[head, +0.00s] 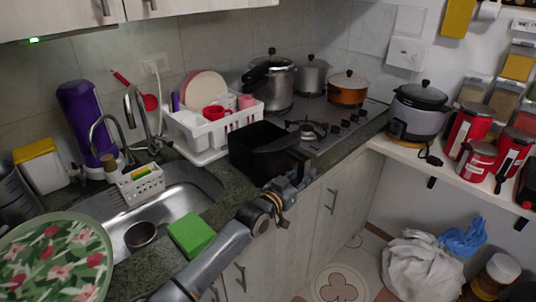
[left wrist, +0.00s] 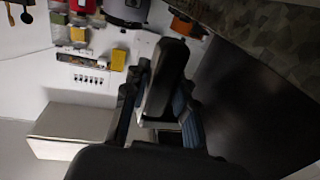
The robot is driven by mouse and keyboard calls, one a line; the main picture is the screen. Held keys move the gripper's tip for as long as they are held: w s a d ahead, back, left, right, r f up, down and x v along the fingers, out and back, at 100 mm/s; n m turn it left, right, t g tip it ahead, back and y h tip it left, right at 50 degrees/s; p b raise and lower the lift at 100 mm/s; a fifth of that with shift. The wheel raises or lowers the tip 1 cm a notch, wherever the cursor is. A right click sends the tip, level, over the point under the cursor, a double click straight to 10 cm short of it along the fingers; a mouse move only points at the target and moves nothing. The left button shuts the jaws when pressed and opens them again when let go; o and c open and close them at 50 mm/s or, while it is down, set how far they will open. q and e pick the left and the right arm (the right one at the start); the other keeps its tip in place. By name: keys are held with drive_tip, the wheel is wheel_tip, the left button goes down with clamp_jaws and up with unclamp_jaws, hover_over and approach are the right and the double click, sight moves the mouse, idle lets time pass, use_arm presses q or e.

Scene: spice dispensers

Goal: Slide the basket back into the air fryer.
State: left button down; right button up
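The black basket (head: 262,146) is an open-topped box on the counter between the dish rack and the stove. Its handle (head: 301,157) points toward the front edge of the counter. My left gripper (head: 299,174) is at this handle, just past the counter edge. In the left wrist view the black handle (left wrist: 165,78) lies between my two fingers (left wrist: 160,112), which appear to press on it from both sides. I cannot make out a separate air fryer body. My right gripper is not in view.
A white dish rack (head: 212,130) stands left of the basket. The stove (head: 325,122) with several pots is behind and right. The sink (head: 165,205) and a green sponge (head: 190,234) are at the left. A rice cooker (head: 418,112) and red canisters stand on the right shelf.

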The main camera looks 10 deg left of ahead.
sight(301, 162)
use_arm(q)
drive_tip(key=shift+r+p, duration=2.15)
drive_tip(key=shift+r, duration=0.5)
drive_tip(key=shift+f, duration=0.1)
